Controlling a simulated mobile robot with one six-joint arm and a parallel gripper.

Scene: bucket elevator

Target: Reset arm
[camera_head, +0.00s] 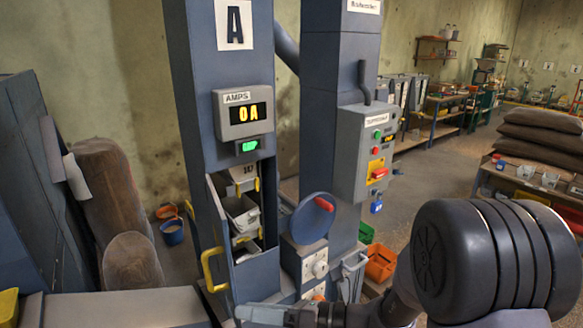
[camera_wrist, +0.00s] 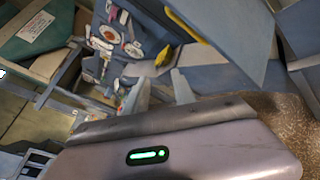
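My gripper (camera_head: 262,313) is low in the head view, reaching left in front of the foot of the blue elevator column marked A (camera_head: 196,120). In the wrist view its two fingers (camera_wrist: 159,85) stand apart with nothing seen between them. It appears clear of the column, though the exact gap cannot be told. My arm enters from the lower right, with a large dark ribbed joint (camera_head: 490,260). The column's hatch (camera_head: 257,272) is open, with a yellow handle (camera_head: 212,270) and pale buckets (camera_head: 240,213) inside.
A blue handwheel (camera_head: 311,218) with a red knob juts out right of the hatch. A grey control box (camera_head: 365,150) hangs on the second column. An orange bin (camera_head: 380,263) stands behind my arm. Sacks (camera_head: 540,138) lie at the right. Open floor (camera_head: 425,175) shows at the back right.

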